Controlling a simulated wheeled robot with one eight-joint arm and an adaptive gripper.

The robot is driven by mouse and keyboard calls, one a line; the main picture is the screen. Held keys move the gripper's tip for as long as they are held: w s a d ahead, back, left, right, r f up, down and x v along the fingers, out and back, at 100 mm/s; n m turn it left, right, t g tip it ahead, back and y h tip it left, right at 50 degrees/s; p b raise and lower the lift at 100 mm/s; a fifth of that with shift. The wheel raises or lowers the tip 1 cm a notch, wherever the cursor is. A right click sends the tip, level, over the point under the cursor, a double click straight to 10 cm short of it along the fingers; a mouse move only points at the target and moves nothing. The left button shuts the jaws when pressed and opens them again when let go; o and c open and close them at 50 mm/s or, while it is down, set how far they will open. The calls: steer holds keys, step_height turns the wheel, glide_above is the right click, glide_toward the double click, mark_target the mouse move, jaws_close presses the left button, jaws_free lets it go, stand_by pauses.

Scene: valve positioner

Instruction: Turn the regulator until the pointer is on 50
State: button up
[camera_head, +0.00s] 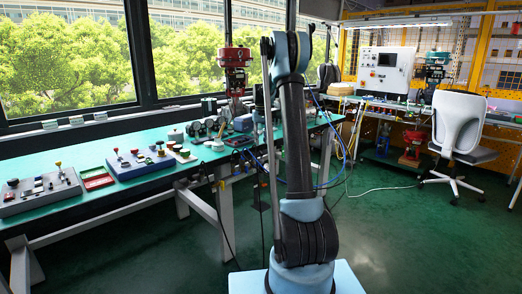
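I cannot pick out the regulator, its pointer or the mark 50 for certain; any scale is too small to read. A red valve-like device (235,58) stands upright on the green-topped bench by the window, left of my arm. Several small round grey and dark instruments (207,127) sit on the bench near its foot. My arm rises through the middle of the picture and hides part of the bench behind it. My gripper does not show, so I cannot see it touching anything.
Control boxes with coloured knobs (150,160) and a red tray (97,179) lie on the left of the bench (100,148). Blue cables hang at its right end. A white office chair (459,130) stands at right. Green floor (400,235) is open at front right.

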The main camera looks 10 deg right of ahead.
steer(key=shift+r, duration=1.8)
steer(key=s+r+t, duration=0.1)
steer(key=s+r, duration=0.2)
steer(key=s, duration=1.3)
steer(key=s+r, duration=0.2)
steer(key=s, duration=1.3)
steer(key=s+f, duration=0.8)
steer(key=s, duration=0.5)
steer(key=s+f+m+t, duration=0.1)
steer(key=s+f, duration=0.7)
steer(key=s, duration=0.4)
steer(key=shift+s, duration=0.4)
